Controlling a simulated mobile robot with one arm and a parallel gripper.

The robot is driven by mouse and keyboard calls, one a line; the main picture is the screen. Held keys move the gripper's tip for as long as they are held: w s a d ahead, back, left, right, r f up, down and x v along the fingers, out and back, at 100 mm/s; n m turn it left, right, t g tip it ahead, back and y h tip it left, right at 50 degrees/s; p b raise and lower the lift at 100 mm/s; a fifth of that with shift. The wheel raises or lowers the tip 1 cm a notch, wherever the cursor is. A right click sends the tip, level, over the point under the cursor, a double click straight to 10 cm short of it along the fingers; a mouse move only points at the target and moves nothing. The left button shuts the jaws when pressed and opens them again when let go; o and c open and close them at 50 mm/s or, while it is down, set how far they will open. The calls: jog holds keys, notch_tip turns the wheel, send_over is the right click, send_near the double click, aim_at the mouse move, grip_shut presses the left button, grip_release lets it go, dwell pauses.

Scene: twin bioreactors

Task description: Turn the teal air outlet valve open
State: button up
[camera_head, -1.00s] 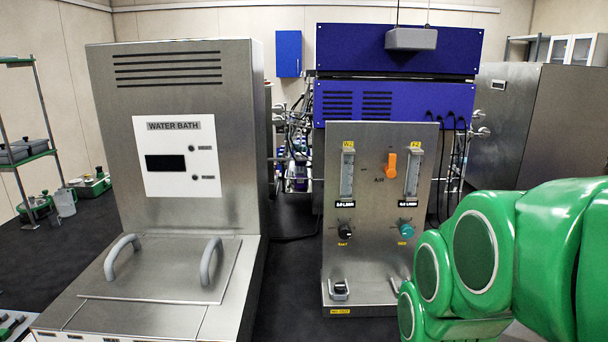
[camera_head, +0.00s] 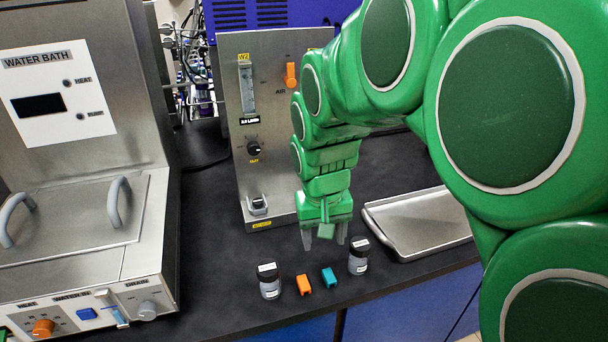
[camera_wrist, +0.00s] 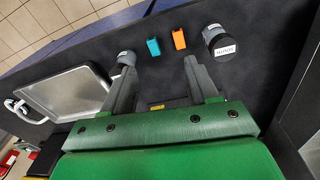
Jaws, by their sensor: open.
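The teal air outlet valve does not show now; my arm covers the right part of the steel valve panel (camera_head: 222,75). On the panel's visible part are a black knob (camera_head: 254,148) and an orange knob (camera_head: 291,75). My gripper (camera_head: 325,238) is open and empty, fingers pointing down, in front of the panel's lower part and above the bench. In the wrist view, my gripper's (camera_wrist: 159,68) fingers stand apart with nothing between them, and no teal valve shows there.
A small orange piece (camera_head: 304,284) and teal piece (camera_head: 329,277) lie on the black bench between two capped bottles (camera_head: 269,285) (camera_head: 358,262). A metal tray (camera_head: 425,225) lies at right. The water bath (camera_head: 75,170) stands at left.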

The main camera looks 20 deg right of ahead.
jog(key=w+d+f+m+t+h, duration=0.1)
jog(key=w+d+f+t, duration=0.3)
jog(key=w, duration=1)
jog(key=w+d+f+m, duration=0.2)
jog(key=w+d, duration=0.4)
jog(key=w, duration=0.8)
jog(key=shift+x, duration=4.15)
jog(key=c, duration=1)
jog(key=shift+c, duration=0.2)
